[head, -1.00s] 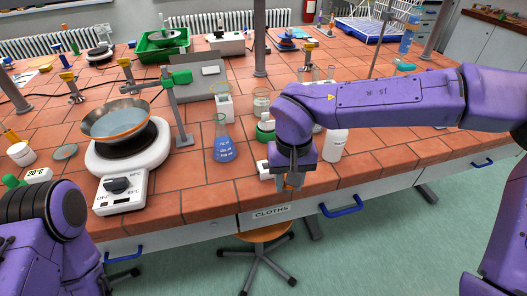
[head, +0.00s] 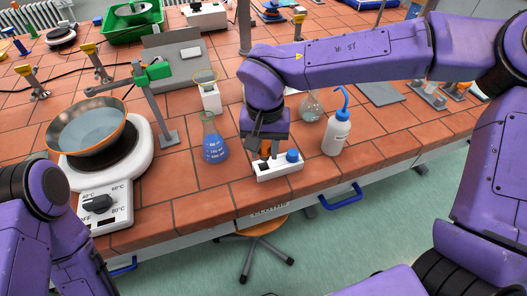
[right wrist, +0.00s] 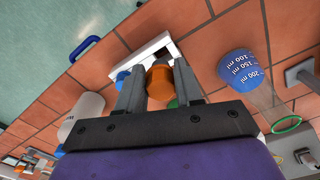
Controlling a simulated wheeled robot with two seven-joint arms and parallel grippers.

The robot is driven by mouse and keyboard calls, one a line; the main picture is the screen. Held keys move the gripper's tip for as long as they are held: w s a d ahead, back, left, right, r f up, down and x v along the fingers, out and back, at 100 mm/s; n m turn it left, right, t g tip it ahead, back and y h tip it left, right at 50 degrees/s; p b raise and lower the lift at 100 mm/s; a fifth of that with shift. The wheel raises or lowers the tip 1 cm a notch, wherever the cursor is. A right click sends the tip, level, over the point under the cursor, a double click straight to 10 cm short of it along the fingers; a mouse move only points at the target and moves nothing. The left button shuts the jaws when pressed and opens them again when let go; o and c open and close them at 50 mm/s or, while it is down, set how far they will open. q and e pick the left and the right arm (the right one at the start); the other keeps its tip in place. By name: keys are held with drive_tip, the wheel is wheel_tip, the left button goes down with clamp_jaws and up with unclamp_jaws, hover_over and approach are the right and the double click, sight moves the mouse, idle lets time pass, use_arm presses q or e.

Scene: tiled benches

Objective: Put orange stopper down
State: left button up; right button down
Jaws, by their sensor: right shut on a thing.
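My right gripper (head: 265,149) points down and is shut on the orange stopper (head: 265,152), which also shows between the fingers in the right wrist view (right wrist: 160,84). It is over the left part of a small white stopper block (head: 278,173) near the bench's front edge. A blue stopper (head: 292,156) sits at the block's right end. In the right wrist view the white block (right wrist: 147,50) lies beyond the fingertips, with a dark opening beside the orange stopper. I cannot tell whether the stopper touches the block. My left gripper is out of view.
A flask of blue liquid (head: 214,148) stands left of the block. A white wash bottle (head: 337,133) and a clear round flask (head: 311,106) stand to the right. A hotplate (head: 100,205) with a pan is at left. Bare tiles lie between flask and hotplate.

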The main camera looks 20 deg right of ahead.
sight(264, 159)
drive_tip(key=shift+w+f, duration=0.3)
drive_tip(key=shift+f, duration=0.05)
wheel_tip(264, 159, down, 4)
drive_tip(key=shift+w+r, duration=0.15)
drive_tip(key=shift+w+f, duration=0.2)
drive_tip(key=shift+s+f, duration=0.1)
drive_tip(key=shift+s, duration=0.1)
drive_tip(key=shift+w+f+p, duration=0.1)
drive_tip(key=shift+f+p, duration=0.25)
drive_tip(key=shift+f, duration=0.1)
drive_tip(key=c, duration=0.7)
unclamp_jaws()
drive_tip(key=shift+c, duration=0.2)
drive_tip(key=shift+r, duration=0.15)
